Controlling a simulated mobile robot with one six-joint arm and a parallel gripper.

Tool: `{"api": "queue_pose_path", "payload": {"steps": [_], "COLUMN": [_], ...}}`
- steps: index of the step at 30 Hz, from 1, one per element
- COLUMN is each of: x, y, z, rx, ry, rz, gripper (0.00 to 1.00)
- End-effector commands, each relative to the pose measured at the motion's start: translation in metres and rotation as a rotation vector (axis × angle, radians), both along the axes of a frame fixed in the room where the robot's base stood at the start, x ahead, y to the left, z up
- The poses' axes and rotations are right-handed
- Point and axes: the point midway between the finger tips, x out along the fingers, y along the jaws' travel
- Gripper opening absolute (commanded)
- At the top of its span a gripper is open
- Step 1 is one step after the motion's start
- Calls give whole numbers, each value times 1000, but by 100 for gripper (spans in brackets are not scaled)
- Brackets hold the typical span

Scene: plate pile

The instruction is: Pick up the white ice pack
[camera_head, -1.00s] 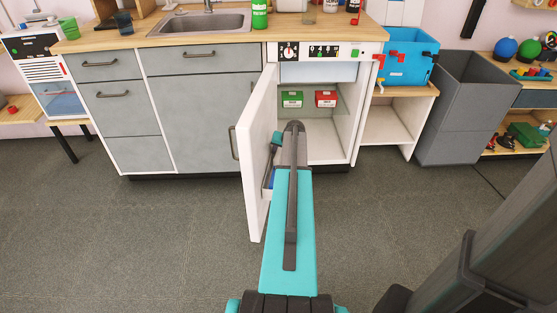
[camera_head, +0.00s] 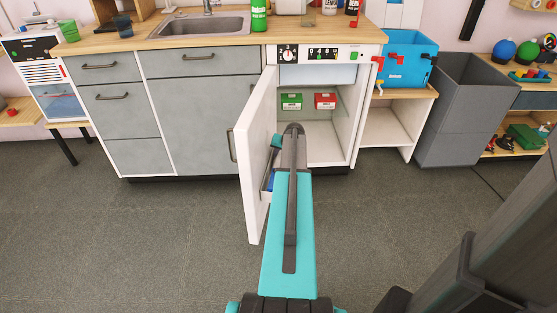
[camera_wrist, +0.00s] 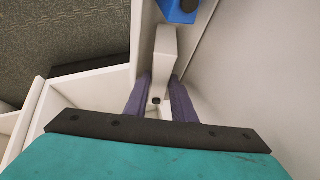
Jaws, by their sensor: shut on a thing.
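The white ice pack (camera_wrist: 166,50) is a pale upright block in the wrist view, between the two purple fingers of my gripper (camera_wrist: 158,96). The fingers are shut on it. It is in the narrow white shelf (camera_wrist: 85,88) on the inside of the open fridge door (camera_head: 256,160). I cannot tell whether it still touches the shelf floor. In the head view my own arm hides the gripper and the ice pack.
A blue item (camera_wrist: 178,10) is just beyond the ice pack, close to the door panel. A green box (camera_head: 291,101) and a red box (camera_head: 325,100) stand on the fridge's glass shelf. The floor in front is clear.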

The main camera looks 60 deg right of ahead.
Motion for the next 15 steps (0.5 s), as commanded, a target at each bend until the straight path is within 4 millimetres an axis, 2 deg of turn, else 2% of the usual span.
{"api": "queue_pose_path", "payload": {"steps": [8, 15], "x": [0, -2], "y": [1, 0], "z": [8, 38], "rx": [3, 1], "ry": [-1, -2], "rz": [2, 2], "gripper": [0, 0]}}
